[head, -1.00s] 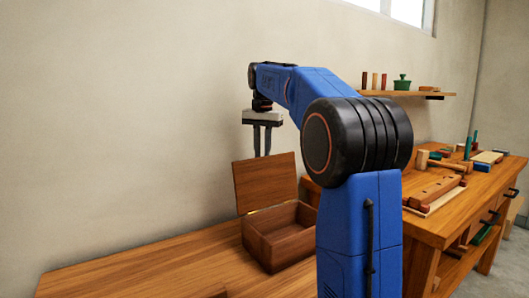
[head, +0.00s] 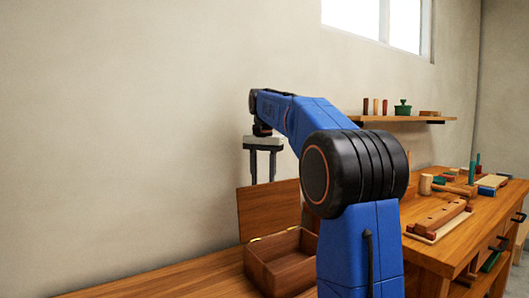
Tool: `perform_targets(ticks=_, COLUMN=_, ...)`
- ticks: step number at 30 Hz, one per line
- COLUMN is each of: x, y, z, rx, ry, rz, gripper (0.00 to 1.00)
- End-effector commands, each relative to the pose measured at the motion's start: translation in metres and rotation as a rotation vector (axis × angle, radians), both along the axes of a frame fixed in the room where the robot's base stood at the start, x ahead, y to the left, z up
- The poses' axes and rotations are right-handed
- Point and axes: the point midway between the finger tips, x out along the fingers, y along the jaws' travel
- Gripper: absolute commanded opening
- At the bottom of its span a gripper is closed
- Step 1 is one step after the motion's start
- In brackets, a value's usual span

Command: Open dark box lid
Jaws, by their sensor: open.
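The dark wooden box (head: 284,266) stands on the wooden bench, with its hollow inside showing. Its lid (head: 268,211) is raised and stands nearly upright along the box's back edge, with brass-coloured hinges at its base. My gripper (head: 263,178) points down at the lid's top edge. Its two fingers are spread apart with nothing seen between them. Whether the fingertips end just above the lid or pass behind it, I cannot tell. My blue arm hides the right end of the box.
The bench top (head: 190,277) is clear left of the box. A workbench (head: 440,262) at right holds a mallet, wooden blocks and other pieces. A wall shelf (head: 405,119) carries several small items, including a green pot (head: 402,108). A plain wall stands behind.

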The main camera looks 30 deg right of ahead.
Motion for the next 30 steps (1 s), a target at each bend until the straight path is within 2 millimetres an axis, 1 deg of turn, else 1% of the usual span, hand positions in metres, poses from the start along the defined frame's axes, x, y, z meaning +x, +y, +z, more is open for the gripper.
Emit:
perform_targets(ticks=1, x=0.0, y=0.005, z=-0.005, rx=0.017, ry=0.027, rz=0.003, gripper=0.41)
perform_targets(ticks=12, x=-0.007, y=0.002, z=0.073, rx=-0.004, ry=-0.019, rz=0.002, gripper=0.41)
perform_targets(ticks=15, x=-0.009, y=0.002, z=0.091, rx=-0.008, ry=-0.029, rz=0.002, gripper=0.41)
perform_targets(ticks=18, x=-0.01, y=0.001, z=0.104, rx=-0.01, ry=-0.037, rz=0.001, gripper=0.41)
perform_targets(ticks=21, x=-0.011, y=0.001, z=0.113, rx=-0.012, ry=-0.041, rz=0.001, gripper=0.41)
perform_targets(ticks=24, x=-0.012, y=0.001, z=0.117, rx=-0.013, ry=-0.043, rz=0.001, gripper=0.41)
perform_targets(ticks=30, x=-0.012, y=0.001, z=0.119, rx=-0.014, ry=-0.044, rz=0.001, gripper=0.41)
